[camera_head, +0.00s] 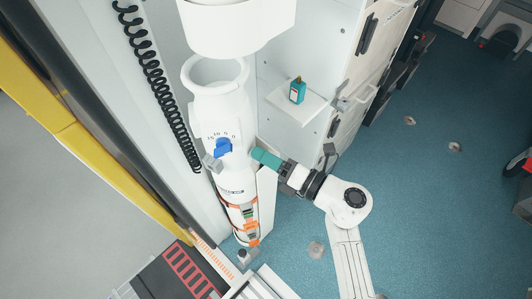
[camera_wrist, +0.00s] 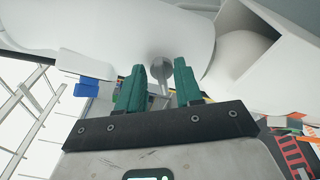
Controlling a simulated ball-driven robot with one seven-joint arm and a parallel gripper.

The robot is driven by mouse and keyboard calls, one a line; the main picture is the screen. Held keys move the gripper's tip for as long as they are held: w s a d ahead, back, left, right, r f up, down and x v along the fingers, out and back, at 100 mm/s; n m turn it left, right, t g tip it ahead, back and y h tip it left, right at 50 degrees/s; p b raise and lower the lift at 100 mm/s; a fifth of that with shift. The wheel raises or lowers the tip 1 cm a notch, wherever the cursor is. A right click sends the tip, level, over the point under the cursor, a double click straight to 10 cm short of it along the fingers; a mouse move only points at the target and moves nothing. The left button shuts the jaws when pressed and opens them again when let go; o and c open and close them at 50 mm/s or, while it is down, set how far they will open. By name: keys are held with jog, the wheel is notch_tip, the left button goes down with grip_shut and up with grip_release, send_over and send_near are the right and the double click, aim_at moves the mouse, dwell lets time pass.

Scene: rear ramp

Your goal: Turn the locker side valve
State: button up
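A white cylinder (camera_head: 232,180) with a blue knob (camera_head: 222,147) on its front stands upright beside the locker (camera_head: 305,45). A small grey fitting (camera_head: 210,162) sticks out on its left side. My gripper (camera_head: 256,154), with green fingers, reaches from the right to the cylinder's locker side. The fingers hide whatever is on that side in the head view. In the wrist view, the fingers (camera_wrist: 160,82) are apart, and a grey metal valve-like part (camera_wrist: 161,70) on the white body shows between their tips. I cannot tell whether the fingers touch it.
A small shelf (camera_head: 292,108) with a teal bottle (camera_head: 297,91) juts from the locker just behind my gripper. A black coiled cord (camera_head: 155,80) hangs at left. A white panel (camera_head: 267,195) stands close right of the cylinder. Blue floor (camera_head: 430,200) is open at right.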

jog(key=shift+c, duration=0.3)
grip_shut()
jog(key=m+p, duration=0.2)
jog(key=p, duration=0.1)
jog(key=shift+r+m, duration=0.1)
jog(key=shift+m, duration=0.3)
jog(key=shift+o, duration=0.3)
grip_release()
